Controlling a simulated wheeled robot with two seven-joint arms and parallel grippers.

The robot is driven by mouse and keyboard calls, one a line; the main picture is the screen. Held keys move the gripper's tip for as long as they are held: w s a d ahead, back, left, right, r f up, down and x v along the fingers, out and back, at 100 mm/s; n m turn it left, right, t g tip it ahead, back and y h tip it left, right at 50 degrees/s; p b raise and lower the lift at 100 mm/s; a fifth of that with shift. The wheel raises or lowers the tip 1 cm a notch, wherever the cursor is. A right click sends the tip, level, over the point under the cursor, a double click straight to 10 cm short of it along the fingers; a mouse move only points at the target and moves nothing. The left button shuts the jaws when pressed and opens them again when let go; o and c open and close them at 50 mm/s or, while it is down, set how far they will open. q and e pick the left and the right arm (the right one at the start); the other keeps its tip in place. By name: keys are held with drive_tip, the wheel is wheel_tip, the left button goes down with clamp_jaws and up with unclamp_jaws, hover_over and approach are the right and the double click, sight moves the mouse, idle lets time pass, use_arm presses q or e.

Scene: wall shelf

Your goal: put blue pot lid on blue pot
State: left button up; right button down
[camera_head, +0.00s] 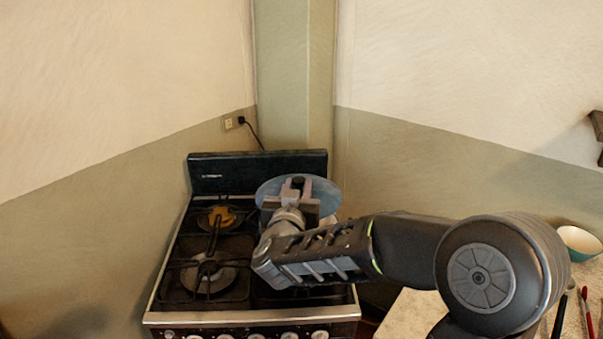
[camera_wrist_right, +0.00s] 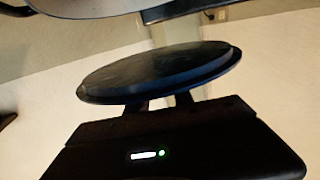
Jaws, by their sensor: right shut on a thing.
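The blue pot lid (camera_head: 326,189) is a round, bluish disc over the right rear part of the stove in the head view. It also shows in the right wrist view (camera_wrist_right: 160,72), dark and seen nearly edge-on, just past the fingers. My right gripper (camera_head: 297,188) is shut on the lid, and its wrist and arm reach in from the right. The blue pot cannot be made out; the lid and my right arm cover the right side of the stove. My left gripper is not in view.
The black stove (camera_head: 174,262) stands in the corner, with open burner grates on its left side. Its raised back panel (camera_head: 257,172) stands behind the lid. A counter (camera_head: 407,312) at the lower right holds a teal-edged bowl (camera_head: 580,242) and utensils (camera_head: 586,312).

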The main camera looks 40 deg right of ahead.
drive_tip(key=shift+s+a+r, duration=0.1)
drive_tip(key=shift+r, duration=0.05)
wheel_tip(320, 180, down, 5)
drive_tip(key=b, duration=0.4)
drive_tip(key=shift+r, duration=0.1)
drive_tip(key=shift+f+b, duration=0.85)
drive_tip(key=shift+f, duration=0.05)
drive_tip(key=shift+f+b, duration=0.3)
drive_tip(key=shift+f, duration=0.2)
idle(1.2)
drive_tip(key=c, duration=1)
unclamp_jaws()
drive_tip(key=shift+c, duration=0.2)
drive_tip(key=shift+o, duration=0.6)
drive_tip(key=shift+f, duration=0.1)
